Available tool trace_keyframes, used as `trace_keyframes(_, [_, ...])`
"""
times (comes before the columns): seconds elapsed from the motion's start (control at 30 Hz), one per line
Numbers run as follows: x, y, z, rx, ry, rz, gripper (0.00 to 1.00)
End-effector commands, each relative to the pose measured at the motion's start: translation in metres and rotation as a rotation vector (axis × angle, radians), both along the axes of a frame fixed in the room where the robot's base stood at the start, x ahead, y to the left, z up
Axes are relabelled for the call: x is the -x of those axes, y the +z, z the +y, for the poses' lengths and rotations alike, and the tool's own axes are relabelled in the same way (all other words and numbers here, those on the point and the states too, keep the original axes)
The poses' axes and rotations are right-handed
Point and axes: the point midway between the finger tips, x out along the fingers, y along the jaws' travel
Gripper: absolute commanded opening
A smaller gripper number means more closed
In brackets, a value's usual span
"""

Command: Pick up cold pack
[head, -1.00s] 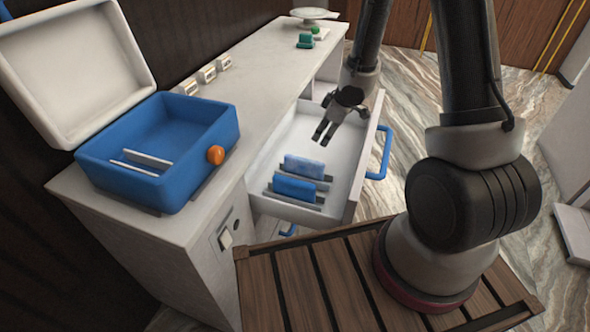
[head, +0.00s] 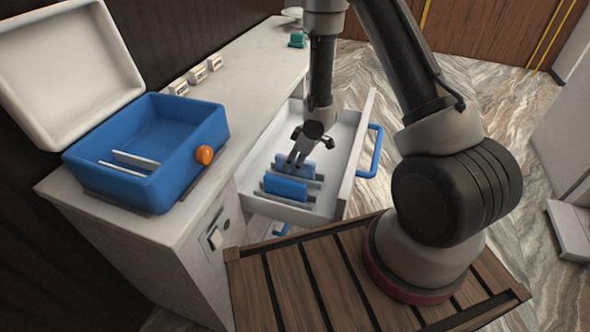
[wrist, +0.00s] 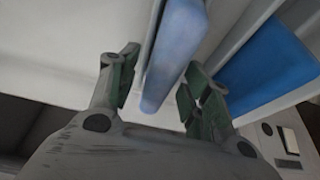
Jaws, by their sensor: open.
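Two blue cold packs stand in holders in the open white drawer (head: 342,161). The nearer cold pack (head: 285,188) is plain blue; it also shows at the right of the wrist view (wrist: 265,62). The farther, paler cold pack (head: 307,169) is partly hidden by my gripper (head: 296,160) in the head view. In the wrist view, my gripper (wrist: 155,90) is open, with one finger on each side of the paler pack (wrist: 172,60) in the picture. I cannot tell whether the fingers touch it.
An open blue cool box (head: 165,182) with a white lid and an orange knob (head: 204,155) stands on the white counter (head: 250,62). Small labelled blocks (head: 197,74) line the counter's back. The drawer's blue handle (head: 373,150) sticks out to the right.

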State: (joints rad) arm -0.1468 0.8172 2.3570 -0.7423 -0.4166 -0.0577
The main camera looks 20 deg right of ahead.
Motion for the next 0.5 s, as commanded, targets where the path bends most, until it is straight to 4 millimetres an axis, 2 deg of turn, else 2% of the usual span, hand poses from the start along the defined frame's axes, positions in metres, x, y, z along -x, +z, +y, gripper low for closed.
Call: trace_keyframes(0.5, [0.0002, -0.0038, -0.0002, 0.001, 0.001, 0.0, 0.48])
